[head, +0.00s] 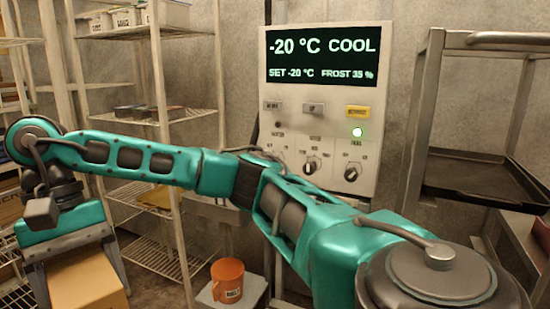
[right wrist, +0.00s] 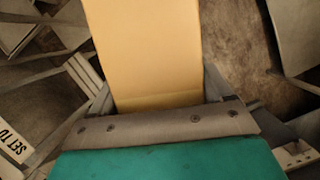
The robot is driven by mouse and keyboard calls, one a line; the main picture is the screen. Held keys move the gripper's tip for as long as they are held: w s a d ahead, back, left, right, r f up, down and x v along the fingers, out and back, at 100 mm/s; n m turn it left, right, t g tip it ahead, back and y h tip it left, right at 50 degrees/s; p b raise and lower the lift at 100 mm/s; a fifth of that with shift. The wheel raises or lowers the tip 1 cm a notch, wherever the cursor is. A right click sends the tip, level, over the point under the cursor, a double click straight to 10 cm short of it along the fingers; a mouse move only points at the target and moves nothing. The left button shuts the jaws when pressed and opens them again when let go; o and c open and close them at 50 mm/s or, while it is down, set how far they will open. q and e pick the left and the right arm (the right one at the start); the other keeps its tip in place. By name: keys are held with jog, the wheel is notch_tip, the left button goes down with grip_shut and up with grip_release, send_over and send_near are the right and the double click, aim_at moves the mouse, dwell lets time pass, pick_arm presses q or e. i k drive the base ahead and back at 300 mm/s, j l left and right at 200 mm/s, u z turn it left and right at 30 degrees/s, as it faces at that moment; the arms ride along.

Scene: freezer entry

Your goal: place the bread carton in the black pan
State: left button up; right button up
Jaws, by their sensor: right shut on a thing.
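The bread carton (head: 88,283) is a plain tan box at the lower left of the head view. My right arm reaches across the picture from the lower right, and its gripper (head: 74,255) points down there, shut on the carton. In the right wrist view the carton (right wrist: 146,50) runs out between the two fingers; no label shows on it. The black pan (head: 484,180) is a shallow, dark, rimmed tray on the metal rack at the right, far from the carton. Its visible inside looks empty. My left gripper is not in view.
Wire shelves (head: 155,128) with boxes and trays stand at the left. A control panel (head: 322,110) reading -20 °C hangs on the back wall. An orange mug (head: 228,280) stands on a pale stand below my arm. Metal posts (head: 424,125) of the rack rise beside the pan.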

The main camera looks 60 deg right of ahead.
aim_at(473, 182)
jog(key=z, duration=1.15)
